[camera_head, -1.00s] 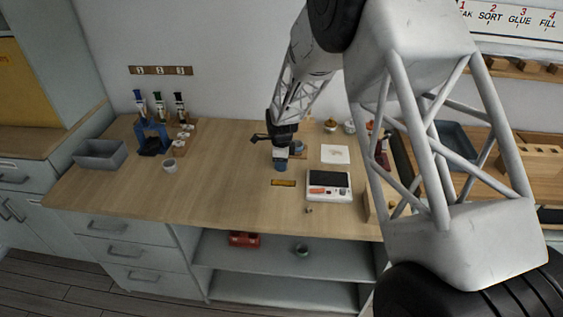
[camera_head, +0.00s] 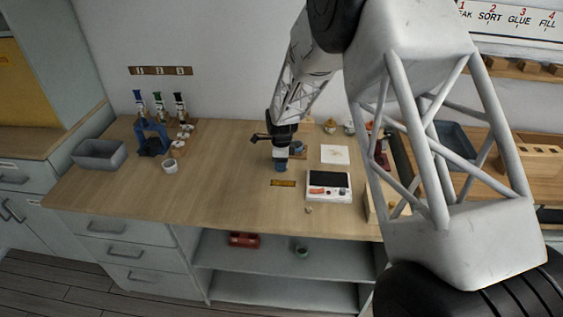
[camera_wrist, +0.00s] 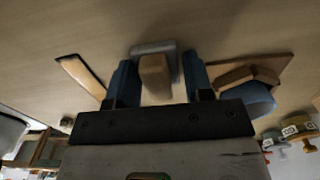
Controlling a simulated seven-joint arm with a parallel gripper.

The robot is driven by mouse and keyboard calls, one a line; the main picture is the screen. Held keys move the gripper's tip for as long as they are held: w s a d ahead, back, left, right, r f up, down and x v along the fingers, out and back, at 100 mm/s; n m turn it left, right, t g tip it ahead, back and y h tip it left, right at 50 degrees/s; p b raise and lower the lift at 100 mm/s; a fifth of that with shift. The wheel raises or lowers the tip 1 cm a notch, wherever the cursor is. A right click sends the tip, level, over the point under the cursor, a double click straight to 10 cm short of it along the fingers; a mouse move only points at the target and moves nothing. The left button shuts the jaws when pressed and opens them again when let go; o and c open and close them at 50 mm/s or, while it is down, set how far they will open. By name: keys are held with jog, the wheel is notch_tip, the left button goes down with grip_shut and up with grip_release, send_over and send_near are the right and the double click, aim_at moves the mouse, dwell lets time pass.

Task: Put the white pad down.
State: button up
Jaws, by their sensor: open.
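My gripper (camera_head: 281,166) is low over the middle of the worktop, with its blue fingers pointing down. In the wrist view the two blue fingers (camera_wrist: 160,85) stand apart, one on each side of a small block with a tan wooden grip (camera_wrist: 155,75). A pale grey-white pad (camera_wrist: 153,47) shows at the far end of that grip and appears to lie on the worktop. Gaps show between the grip and both fingers. The pad's underside is hidden, and the head view does not show it clearly behind my fingers.
A gold-brown strip (camera_head: 283,183) lies just in front of my gripper. A white scale (camera_head: 329,187) and a white sheet (camera_head: 335,154) lie to the right. A blue cup on a wooden base (camera_wrist: 258,98) is close beside my fingers.

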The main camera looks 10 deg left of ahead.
jog(key=shift+s+f, duration=0.45)
jog(key=shift+s, duration=0.1)
jog(key=shift+c, duration=0.4)
jog(key=shift+o, duration=0.5)
jog(key=shift+r, duration=0.35)
notch_tip(320, 180, up, 12)
jog(key=shift+w+r, duration=0.25)
jog(key=shift+w, duration=0.15)
